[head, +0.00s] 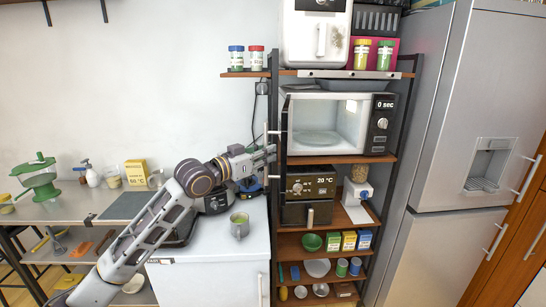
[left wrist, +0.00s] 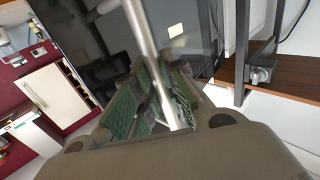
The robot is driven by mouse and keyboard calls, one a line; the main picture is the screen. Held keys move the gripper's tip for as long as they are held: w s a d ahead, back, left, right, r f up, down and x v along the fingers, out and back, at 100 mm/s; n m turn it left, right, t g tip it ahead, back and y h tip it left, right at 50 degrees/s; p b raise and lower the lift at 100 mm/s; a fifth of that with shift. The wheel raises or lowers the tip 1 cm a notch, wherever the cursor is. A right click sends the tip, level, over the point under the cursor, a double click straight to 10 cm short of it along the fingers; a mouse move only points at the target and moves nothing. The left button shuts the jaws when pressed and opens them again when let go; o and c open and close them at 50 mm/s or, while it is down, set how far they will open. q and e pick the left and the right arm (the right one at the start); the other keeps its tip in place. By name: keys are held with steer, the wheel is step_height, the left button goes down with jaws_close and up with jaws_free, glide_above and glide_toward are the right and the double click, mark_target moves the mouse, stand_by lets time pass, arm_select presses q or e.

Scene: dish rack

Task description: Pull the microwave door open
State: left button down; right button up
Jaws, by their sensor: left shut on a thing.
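The microwave (head: 385,104) stands on a shelf of the rack, its display reading "0 sec". Its door (head: 283,118) is swung wide open to the left and shows nearly edge-on, so the lit cavity and glass turntable are visible. My left gripper (head: 268,153) is at the door's outer side, at the handle (head: 266,133). In the left wrist view the metal handle bar (left wrist: 141,32) runs between the green-padded fingers of the gripper (left wrist: 152,100), which are shut on it. The dark door glass (left wrist: 185,35) is behind the bar. My right gripper is not in view.
A toaster oven (head: 310,187) sits on the shelf below the microwave. A white cabinet (head: 215,270) with a mug (head: 239,225) on top stands under my left arm. A steel fridge (head: 450,130) is to the right. The rack's upright posts are close to the door.

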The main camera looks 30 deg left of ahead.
arm_select(q)
steer(key=shift+a+f, duration=0.1)
steer(key=c, duration=1.5)
jaws_free()
steer(key=shift+d, duration=0.2)
steer(key=shift+a, duration=0.15)
steer(key=shift+s, duration=0.2)
steer(key=shift+v, duration=5.8)
